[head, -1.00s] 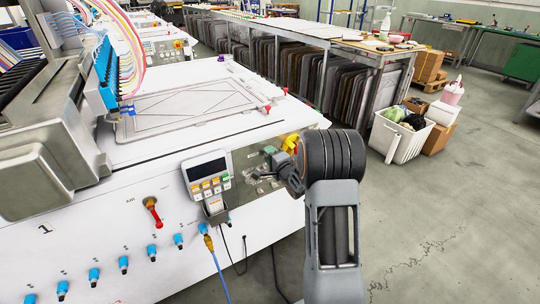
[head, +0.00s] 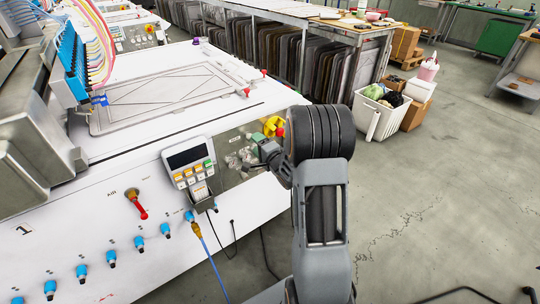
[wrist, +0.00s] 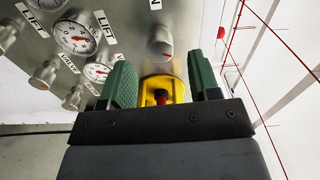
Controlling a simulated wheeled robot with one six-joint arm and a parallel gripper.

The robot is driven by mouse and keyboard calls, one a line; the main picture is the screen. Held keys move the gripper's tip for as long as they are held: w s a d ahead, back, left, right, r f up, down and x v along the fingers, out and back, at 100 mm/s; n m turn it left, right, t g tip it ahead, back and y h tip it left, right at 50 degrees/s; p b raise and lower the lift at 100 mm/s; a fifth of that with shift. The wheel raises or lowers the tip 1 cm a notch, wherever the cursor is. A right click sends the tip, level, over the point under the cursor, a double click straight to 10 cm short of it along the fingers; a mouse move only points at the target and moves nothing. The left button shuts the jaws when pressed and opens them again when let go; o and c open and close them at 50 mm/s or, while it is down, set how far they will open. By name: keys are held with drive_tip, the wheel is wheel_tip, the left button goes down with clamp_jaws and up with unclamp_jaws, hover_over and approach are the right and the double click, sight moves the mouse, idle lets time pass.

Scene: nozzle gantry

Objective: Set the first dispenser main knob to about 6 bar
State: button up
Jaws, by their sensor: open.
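In the wrist view, my gripper (wrist: 161,78) is open, its two green-padded fingers apart with nothing held between them. A silver knob (wrist: 160,44) sits on the metal panel just beyond the fingertips, below a mostly cut-off label. Two round gauges (wrist: 76,38) with LIFT and VALVE labels are left of the fingers, with smaller silver knobs (wrist: 45,73) beside them. I cannot read which knob is the main one, and the gauge readings are unclear. In the head view, my gripper (head: 256,144) is close to the panel (head: 228,148), partly hidden by my arm.
A yellow housing with a red button (wrist: 161,97) shows between the fingers. In the head view, a keypad display (head: 187,164) and a red AIR lever (head: 137,204) are left of the panel. A white basket (head: 382,116) stands on the floor.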

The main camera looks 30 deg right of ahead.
drive_tip(key=s+d, duration=0.1)
drive_tip(key=s, duration=0.8)
drive_tip(key=shift+s, duration=0.2)
